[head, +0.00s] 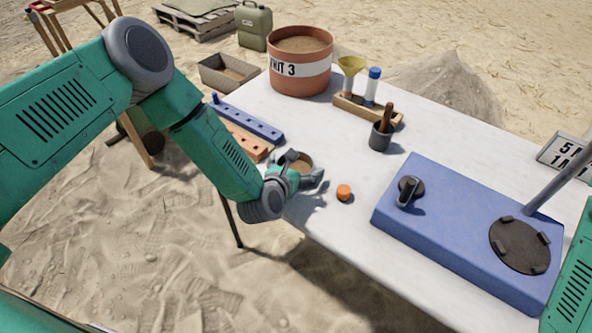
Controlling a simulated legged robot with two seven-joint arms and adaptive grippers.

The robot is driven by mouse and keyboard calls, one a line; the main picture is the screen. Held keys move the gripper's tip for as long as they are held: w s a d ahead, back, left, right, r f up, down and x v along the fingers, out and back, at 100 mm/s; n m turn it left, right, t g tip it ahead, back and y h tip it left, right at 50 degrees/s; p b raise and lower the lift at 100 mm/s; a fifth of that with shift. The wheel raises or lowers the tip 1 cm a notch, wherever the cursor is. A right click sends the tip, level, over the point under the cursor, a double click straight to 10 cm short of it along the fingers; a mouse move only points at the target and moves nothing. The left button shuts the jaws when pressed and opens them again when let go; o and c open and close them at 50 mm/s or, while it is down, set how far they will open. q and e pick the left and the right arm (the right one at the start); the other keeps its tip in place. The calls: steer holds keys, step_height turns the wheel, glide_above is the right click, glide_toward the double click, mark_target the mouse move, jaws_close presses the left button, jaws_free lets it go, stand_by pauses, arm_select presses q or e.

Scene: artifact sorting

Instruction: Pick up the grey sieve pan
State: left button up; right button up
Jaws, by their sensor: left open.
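The grey sieve pan (304,162) appears to be the small round pan with brown, sand-like contents near the left edge of the white table. My left gripper (305,178) is at the pan, with its open fingers at the near and left sides of it. The gripper hides the pan's near side and base, so I cannot tell whether the fingers touch it. My right gripper is not in view; only part of my right arm shows at the lower right edge.
An orange cap (343,192) lies just right of the gripper. Blue (250,121) and orange (246,140) holed blocks lie behind it. A mortar (380,139), a wooden rack (362,108) and a bucket (300,77) stand farther back. A blue box (455,225) fills the right.

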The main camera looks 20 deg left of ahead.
arm_select(q)
steer(key=c, duration=1)
steer(key=shift+a, duration=0.1)
step_height(320, 180, up, 10)
steer(key=shift+r, duration=0.1)
